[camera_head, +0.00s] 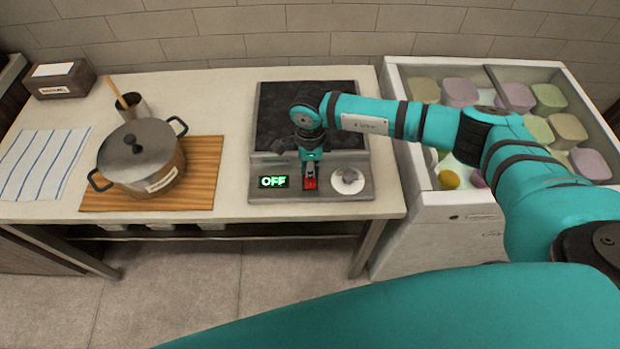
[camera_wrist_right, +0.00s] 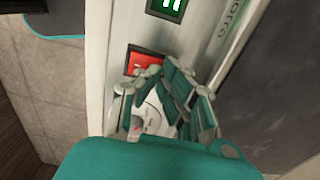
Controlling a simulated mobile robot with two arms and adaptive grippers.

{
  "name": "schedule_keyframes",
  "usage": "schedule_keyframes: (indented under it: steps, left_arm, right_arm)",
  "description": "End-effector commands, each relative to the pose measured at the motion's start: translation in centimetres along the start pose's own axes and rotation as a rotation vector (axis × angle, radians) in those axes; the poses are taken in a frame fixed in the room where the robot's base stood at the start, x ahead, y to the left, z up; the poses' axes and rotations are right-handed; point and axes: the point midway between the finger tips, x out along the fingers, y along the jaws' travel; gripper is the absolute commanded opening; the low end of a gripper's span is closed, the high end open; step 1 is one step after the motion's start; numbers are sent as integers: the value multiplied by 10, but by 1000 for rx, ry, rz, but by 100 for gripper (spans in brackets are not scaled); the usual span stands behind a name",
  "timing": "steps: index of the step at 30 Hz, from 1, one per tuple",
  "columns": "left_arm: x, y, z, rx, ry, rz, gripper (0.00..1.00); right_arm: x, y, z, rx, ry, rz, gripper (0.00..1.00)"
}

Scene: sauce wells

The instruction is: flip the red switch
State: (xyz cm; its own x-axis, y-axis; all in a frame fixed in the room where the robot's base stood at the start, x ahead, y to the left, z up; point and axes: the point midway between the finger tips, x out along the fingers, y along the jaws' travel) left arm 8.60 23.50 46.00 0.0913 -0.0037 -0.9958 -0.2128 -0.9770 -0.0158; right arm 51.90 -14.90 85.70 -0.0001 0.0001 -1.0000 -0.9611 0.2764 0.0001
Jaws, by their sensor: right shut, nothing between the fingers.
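The red switch (camera_head: 310,183) is on the front panel of the stove unit (camera_head: 268,193), between a green lit display (camera_head: 273,182) reading OFF and a round white knob (camera_head: 348,180). My right gripper (camera_head: 310,170) is shut and empty, right over the switch and partly covering it. In the right wrist view the red switch (camera_wrist_right: 140,62) shows just beyond the shut fingers (camera_wrist_right: 160,80), which overlap its edge; I cannot tell whether they touch it. The display (camera_wrist_right: 168,6) is partly cut off at the top. My left gripper is not in view.
A lidded pot (camera_head: 140,155) stands on a wooden board (camera_head: 203,175) to the left. A striped cloth (camera_head: 42,165) lies farther left. A freezer (camera_head: 425,235) with several pastel tubs stands to the right, under my right arm.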

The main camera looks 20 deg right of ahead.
Motion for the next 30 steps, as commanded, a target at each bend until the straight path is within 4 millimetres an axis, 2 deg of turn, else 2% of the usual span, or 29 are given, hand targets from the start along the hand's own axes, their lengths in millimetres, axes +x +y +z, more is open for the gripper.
schedule_keyframes:
  steps: [5, 11, 30]
  left_arm:
    - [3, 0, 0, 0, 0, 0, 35]
    - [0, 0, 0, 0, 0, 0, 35]
    - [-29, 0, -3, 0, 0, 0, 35]
  right_arm:
    - [4, 0, 0, 0, 0, 0, 0]
    - [-1, 0, 0, 0, 0, 0, 0]
    - [-52, 0, 0, 0, 0, 0, 0]
